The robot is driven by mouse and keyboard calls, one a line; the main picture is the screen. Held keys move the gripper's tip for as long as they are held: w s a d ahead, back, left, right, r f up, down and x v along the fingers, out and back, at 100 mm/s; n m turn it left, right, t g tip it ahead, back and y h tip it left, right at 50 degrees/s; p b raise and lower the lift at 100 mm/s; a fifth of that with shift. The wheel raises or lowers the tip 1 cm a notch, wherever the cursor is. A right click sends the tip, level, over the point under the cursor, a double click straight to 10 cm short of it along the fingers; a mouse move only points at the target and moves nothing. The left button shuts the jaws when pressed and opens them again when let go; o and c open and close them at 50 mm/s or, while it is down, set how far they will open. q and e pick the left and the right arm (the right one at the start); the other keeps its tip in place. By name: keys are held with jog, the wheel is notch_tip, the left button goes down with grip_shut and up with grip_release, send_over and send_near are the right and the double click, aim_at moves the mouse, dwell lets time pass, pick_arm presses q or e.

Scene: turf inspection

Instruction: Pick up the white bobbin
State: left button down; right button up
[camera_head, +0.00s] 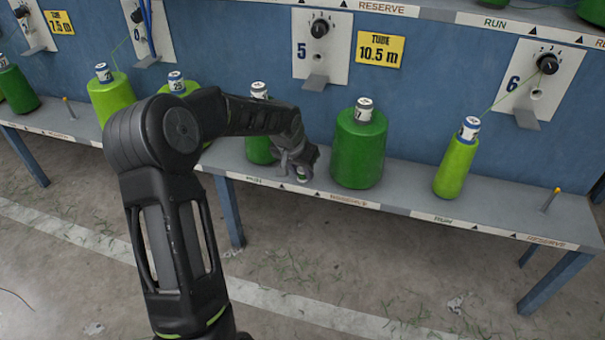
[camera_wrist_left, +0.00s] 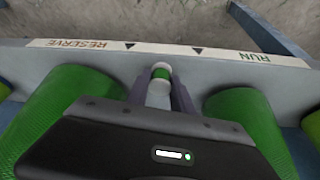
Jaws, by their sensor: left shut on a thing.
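My left gripper (camera_head: 298,170) reaches in over the shelf, between two green yarn cones. Its fingers are shut on the white bobbin (camera_wrist_left: 160,92), which shows between them in the left wrist view. The bobbin has a pale body, a green band and a whitish end facing the shelf's front edge. In the head view only a small bit of it shows at the fingertips (camera_head: 303,179); the gripper hides the rest. I cannot tell whether it touches the shelf. My right gripper is in neither view.
A large green cone (camera_head: 358,150) stands just right of the gripper, and a partly hidden cone (camera_head: 260,148) stands close on the left. A lighter green cone (camera_head: 456,165) is farther right. The grey shelf (camera_head: 410,192) backs onto a blue panel with knobs. Open floor lies in front.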

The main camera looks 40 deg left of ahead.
aim_at(302, 170)
pick_arm(q)
notch_tip(302, 170, up, 10)
jog(key=p, duration=0.4)
dwell(0.3)
